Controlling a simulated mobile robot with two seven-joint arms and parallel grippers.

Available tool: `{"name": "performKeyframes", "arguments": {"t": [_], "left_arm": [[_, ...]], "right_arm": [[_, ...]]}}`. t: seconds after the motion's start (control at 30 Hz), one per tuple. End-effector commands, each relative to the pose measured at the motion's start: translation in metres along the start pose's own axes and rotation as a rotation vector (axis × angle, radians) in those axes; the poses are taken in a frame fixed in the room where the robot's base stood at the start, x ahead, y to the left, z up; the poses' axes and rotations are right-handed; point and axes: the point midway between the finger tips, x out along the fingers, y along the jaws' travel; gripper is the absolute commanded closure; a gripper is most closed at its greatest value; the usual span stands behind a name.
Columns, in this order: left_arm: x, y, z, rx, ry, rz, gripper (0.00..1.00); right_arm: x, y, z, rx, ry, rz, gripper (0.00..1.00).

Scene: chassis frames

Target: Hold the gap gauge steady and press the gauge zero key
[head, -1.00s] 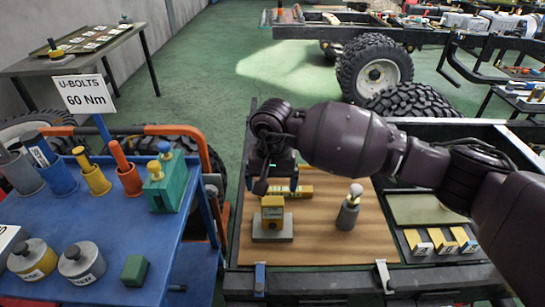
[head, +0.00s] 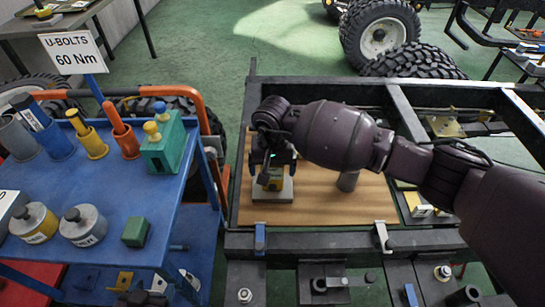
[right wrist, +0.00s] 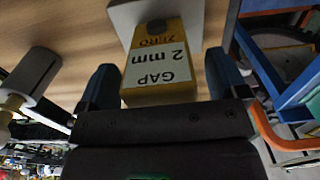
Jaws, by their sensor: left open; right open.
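The gap gauge is a yellow block labelled "GAP 2 mm" (right wrist: 160,70) on a pale base plate (right wrist: 190,12). In the head view the gauge (head: 271,183) stands on the wooden board, partly hidden by my right gripper (head: 268,172). Its zero key is a small dark round button (right wrist: 156,25) beside the word "ZERO", on the gauge's far part in the right wrist view. My right gripper (right wrist: 161,80) is open, with one blue-grey finger on each side of the yellow block. I cannot tell whether the fingers touch it. My left gripper is not in view.
A grey cylinder (head: 348,181) stands on the wooden board (head: 315,207) right of the gauge. Clamps (head: 384,237) hold the board's front edge. A blue cart (head: 95,185) with cups and pots stands left. Bare board lies between gauge and cylinder.

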Motion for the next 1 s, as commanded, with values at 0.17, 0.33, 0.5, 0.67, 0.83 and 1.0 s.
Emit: {"name": "performKeyframes", "arguments": {"t": [0.17, 0.33, 0.5, 0.67, 0.83, 1.0], "left_arm": [[-0.0001, 0.0001, 0.0019, 0.000, -0.004, 0.000, 0.32], [-0.0014, 0.0000, 0.0041, -0.001, -0.008, -0.001, 0.32], [-0.0024, 0.0004, 0.0057, -0.004, -0.012, -0.002, 0.32], [-0.0028, 0.0009, 0.0065, -0.008, -0.013, -0.002, 0.32], [-0.0028, 0.0010, 0.0065, -0.008, -0.013, -0.002, 0.32], [-0.0027, 0.0010, 0.0065, -0.008, -0.013, -0.002, 0.32]], "right_arm": [[0.0061, -0.0002, -0.0003, 0.000, 0.002, 0.000, 0.08], [0.0062, -0.0001, -0.0004, 0.000, 0.002, 0.000, 0.08], [0.0062, -0.0001, -0.0004, 0.000, 0.002, 0.000, 0.22], [0.0063, 0.0000, -0.0004, 0.000, 0.002, 0.000, 0.47], [0.0063, 0.0000, -0.0004, 0.000, 0.001, 0.000, 0.66], [0.0062, 0.0001, -0.0004, 0.000, 0.002, 0.000, 0.66]]}}
